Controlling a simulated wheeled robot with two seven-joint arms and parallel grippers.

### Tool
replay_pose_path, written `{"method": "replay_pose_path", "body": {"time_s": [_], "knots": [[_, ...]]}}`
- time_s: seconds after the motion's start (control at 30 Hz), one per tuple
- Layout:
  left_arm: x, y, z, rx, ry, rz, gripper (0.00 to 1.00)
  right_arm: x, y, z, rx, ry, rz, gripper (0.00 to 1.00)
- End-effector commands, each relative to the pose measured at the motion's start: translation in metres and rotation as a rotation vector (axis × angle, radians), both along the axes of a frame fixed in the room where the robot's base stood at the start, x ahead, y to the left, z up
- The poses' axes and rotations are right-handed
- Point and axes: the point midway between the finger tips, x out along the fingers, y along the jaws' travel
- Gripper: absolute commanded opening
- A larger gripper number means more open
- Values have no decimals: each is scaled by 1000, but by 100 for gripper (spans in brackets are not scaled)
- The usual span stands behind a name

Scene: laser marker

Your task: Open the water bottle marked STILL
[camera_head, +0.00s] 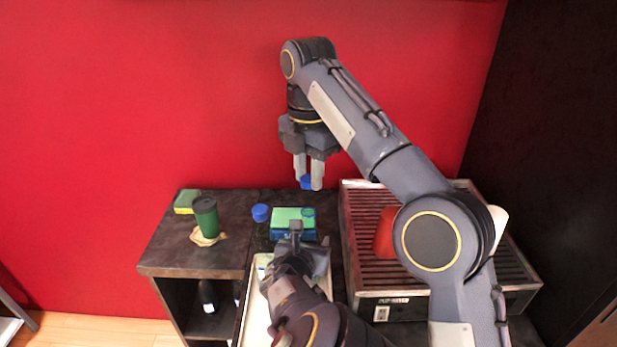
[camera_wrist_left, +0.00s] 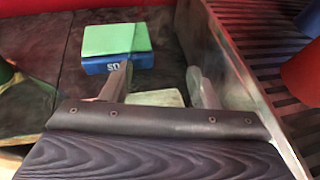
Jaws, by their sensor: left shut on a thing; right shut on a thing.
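My right gripper (camera_head: 309,186) points down above the counter, shut on a small blue cap (camera_head: 306,182). My left gripper (camera_head: 296,225) is lower and nearer, in front of the green-and-blue box. In the left wrist view its two fingers (camera_wrist_left: 160,88) stand apart, around what seems to be a clear water bottle, hardly visible. A faint bluish round shape (camera_head: 308,212) shows just beyond these fingers in the head view; it may be the bottle's top. Another blue cap (camera_head: 260,212) shows left of the box. I cannot read a STILL mark.
The green-and-blue box (camera_head: 293,218) lies on the dark counter (camera_head: 170,245). A green cup (camera_head: 205,217) and a sponge (camera_head: 185,201) stand at left. A pale tray (camera_head: 254,310) is under my left arm. A slatted machine (camera_head: 366,240) with a red cup (camera_head: 384,234) is at right.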

Motion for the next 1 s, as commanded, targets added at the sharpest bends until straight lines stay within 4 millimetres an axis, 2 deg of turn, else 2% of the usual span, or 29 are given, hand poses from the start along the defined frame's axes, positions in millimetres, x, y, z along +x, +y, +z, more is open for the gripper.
{"method": "replay_pose_path", "body": {"time_s": [0.07, 0.1, 0.27, 0.53, 0.67, 1.0], "knots": [[0, 0, 0, 0, -1, 0, 0, 0, 0, 0, 0, 0, 0, 1], [0, 0, 0, 0, -1, 0, 60, 0, 0, 0, 0, 0, 0, 1], [0, 0, 0, 0, -1, 0, 80, 0, 0, 0, 0, 0, 0, 1], [-1, 0, 1, 0, 0, 0, 80, 0, 0, 0, 0, 0, 1, 1], [-10, 2, 5, 0, 0, -1, 80, 0, 0, 3, 0, 0, 1, 1], [-72, 15, 34, 1, 0, -3, 80, 0, 0, 25, 0, 0, 1, 1]]}}
